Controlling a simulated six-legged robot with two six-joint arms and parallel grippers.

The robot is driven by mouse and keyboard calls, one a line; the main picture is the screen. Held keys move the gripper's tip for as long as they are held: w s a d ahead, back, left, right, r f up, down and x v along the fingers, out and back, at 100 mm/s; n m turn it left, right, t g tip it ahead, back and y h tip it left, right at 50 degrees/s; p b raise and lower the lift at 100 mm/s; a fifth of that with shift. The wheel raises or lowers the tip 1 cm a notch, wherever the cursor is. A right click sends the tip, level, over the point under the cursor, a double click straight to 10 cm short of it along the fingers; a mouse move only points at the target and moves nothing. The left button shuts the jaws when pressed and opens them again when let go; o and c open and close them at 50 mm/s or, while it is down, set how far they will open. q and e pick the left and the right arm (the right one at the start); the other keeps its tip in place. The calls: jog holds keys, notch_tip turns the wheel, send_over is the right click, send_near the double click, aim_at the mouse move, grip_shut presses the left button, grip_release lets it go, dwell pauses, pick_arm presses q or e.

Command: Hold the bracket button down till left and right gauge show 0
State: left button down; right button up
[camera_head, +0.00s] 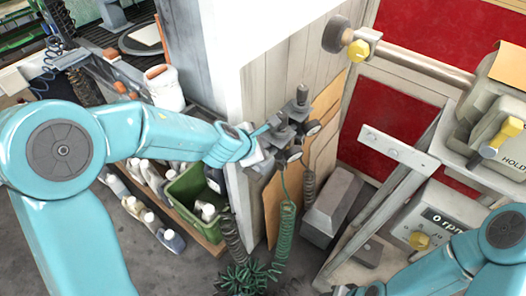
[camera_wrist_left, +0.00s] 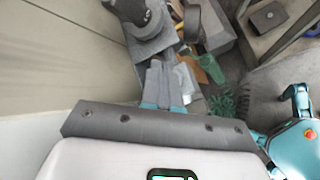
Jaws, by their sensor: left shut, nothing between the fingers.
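The dark grey bracket (camera_head: 289,122) sits on the edge of the wooden wall panel in the head view, with upright stubs on top. Two small round gauges, one lower left (camera_head: 293,153) and one right (camera_head: 312,128), are on it; their readings are too small to tell. My left gripper (camera_head: 270,148) is at the bracket's left side, shut and empty. In the left wrist view its shut fingers (camera_wrist_left: 160,72) point at the grey bracket (camera_wrist_left: 152,42); I cannot tell whether they touch it. The button cannot be made out. My right gripper is barely in frame at the bottom edge.
A green coiled hose (camera_head: 285,225) and a grey coiled hose (camera_head: 232,240) hang below. A green bin (camera_head: 196,190) and several bottles stand left. A machine with a "0 rpm" display (camera_head: 445,220) stands right.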

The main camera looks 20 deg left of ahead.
pick_arm(q)
jog(key=shift+f, duration=0.1)
dwell(0.7)
jog(key=shift+f+b, duration=0.3)
jog(key=shift+b, duration=0.15)
jog(key=shift+f+b, duration=0.5)
jog(key=shift+f, duration=0.05)
dwell(1.6)
dwell(2.5)
jog(key=shift+r+p, duration=0.9)
jog(key=shift+r, duration=0.1)
notch_tip(320, 180, up, 5)
jog(key=p, duration=0.5)
jog(key=shift+f, duration=0.1)
